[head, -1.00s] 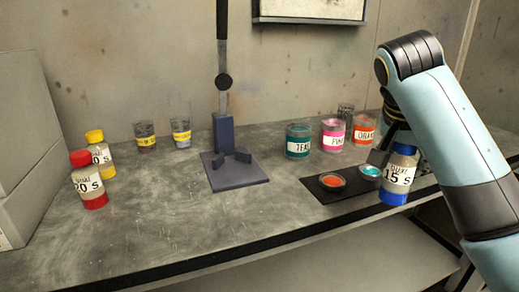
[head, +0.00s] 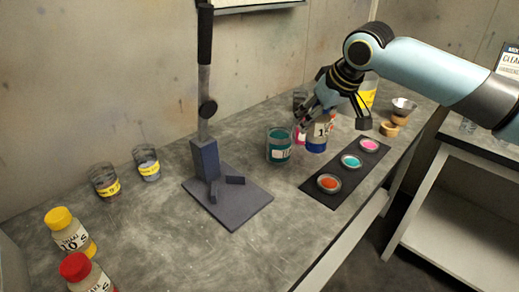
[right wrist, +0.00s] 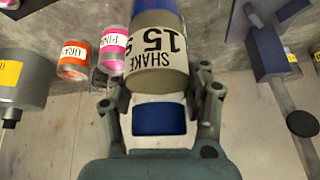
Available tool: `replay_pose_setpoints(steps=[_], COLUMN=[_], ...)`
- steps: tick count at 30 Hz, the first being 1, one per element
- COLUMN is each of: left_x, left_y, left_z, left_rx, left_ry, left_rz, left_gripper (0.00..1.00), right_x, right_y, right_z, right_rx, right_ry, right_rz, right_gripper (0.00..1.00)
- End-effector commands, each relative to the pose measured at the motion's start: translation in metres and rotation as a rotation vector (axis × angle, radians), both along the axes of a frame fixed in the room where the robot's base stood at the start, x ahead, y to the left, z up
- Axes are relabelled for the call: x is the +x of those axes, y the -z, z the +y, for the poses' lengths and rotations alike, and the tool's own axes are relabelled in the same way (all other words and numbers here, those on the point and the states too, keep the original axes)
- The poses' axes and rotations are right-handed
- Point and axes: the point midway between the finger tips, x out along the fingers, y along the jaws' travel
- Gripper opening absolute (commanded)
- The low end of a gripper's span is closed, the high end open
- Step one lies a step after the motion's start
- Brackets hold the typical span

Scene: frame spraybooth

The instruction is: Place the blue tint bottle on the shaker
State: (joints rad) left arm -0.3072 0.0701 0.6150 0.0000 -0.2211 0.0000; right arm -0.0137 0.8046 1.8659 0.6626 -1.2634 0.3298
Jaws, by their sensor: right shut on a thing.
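The blue tint bottle (head: 318,136) has a white label reading 15 and blue ends. My right gripper (head: 322,112) is shut on it, above the bench near the teal jar. In the right wrist view the bottle (right wrist: 160,62) sits between the fingers (right wrist: 160,100), its label reading "SHAKE 15 S" upside down. The shaker (head: 206,158) is a blue-grey post with a black-handled lever and a flat base plate (head: 240,209) with small blocks. It stands left of the bottle, its plate empty; it also shows at the right of the right wrist view (right wrist: 268,50). My left gripper is not in view.
The teal jar (head: 279,146) stands between bottle and shaker. A pink jar (right wrist: 114,45) and orange jar (right wrist: 74,58) are close by. A black mat (head: 319,190) carries small paint dishes. Yellow-capped (head: 72,235) and red-capped (head: 85,275) bottles and two cups (head: 146,163) stand left.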

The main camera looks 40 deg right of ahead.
Motion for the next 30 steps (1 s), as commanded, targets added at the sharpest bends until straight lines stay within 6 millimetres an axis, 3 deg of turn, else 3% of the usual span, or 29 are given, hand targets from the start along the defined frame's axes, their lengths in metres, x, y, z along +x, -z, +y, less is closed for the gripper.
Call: replay_pose_setpoints(steps=[2,7,19,26,30], left_x=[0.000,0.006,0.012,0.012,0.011], left_y=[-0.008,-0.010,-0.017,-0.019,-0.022], left_z=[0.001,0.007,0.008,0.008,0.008], left_rx=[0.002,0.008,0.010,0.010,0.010], left_ry=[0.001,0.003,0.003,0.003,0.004], left_rz=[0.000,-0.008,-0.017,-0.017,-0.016], left_gripper=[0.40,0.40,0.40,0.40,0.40], right_x=[-0.002,0.006,0.060,0.070,0.069], right_y=[-0.007,0.001,0.052,0.067,0.089], right_z=[-0.002,0.010,0.079,0.091,0.091], right_rx=[0.000,0.010,0.010,0.003,0.004], right_ry=[-0.029,-0.045,-0.045,-0.045,-0.044], right_rz=[-0.001,-0.005,-0.002,0.000,0.002], right_gripper=[0.05,0.05,0.05,0.05,0.05])
